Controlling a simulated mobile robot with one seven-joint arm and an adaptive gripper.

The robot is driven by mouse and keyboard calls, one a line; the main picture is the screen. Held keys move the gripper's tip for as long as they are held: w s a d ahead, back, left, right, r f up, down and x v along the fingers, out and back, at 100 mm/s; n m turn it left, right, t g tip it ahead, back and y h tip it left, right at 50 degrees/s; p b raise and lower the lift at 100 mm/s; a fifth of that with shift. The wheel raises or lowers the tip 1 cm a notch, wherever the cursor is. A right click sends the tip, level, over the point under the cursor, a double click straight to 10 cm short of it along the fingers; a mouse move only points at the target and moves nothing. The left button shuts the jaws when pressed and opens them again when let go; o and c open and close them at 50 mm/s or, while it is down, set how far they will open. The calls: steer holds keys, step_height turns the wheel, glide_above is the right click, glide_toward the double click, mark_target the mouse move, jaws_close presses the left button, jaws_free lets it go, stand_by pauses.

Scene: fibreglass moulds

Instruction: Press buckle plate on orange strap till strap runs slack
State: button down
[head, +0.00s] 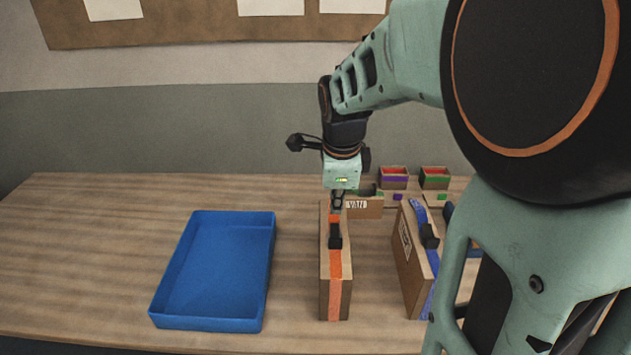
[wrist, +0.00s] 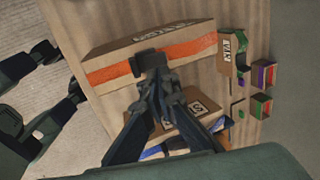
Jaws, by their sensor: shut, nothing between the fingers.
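A cardboard box (head: 324,285) stands upright on the table with an orange strap (head: 335,290) lying flat along its top. A black buckle (head: 335,236) sits on that strap, and in the wrist view the buckle (wrist: 150,64) shows at the fingertips. My gripper (head: 338,203) points down, shut and empty, near the buckle. In the wrist view my gripper's fingertips (wrist: 156,82) overlap the buckle's lower edge; I cannot tell whether they touch its plate. The orange strap (wrist: 198,47) looks flat against the box on both sides of the buckle.
A second box (head: 406,260) with a blue strap (head: 419,217) and black buckle stands to the right. An empty blue tray (head: 215,318) lies left. Behind are a printed box (head: 368,209) and small purple-banded (head: 394,182) and green-banded (head: 435,182) boxes. The table's far left is clear.

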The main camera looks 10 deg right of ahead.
steer(key=p+v, duration=0.3)
steer(key=v, duration=0.4)
steer(key=shift+d, duration=0.1)
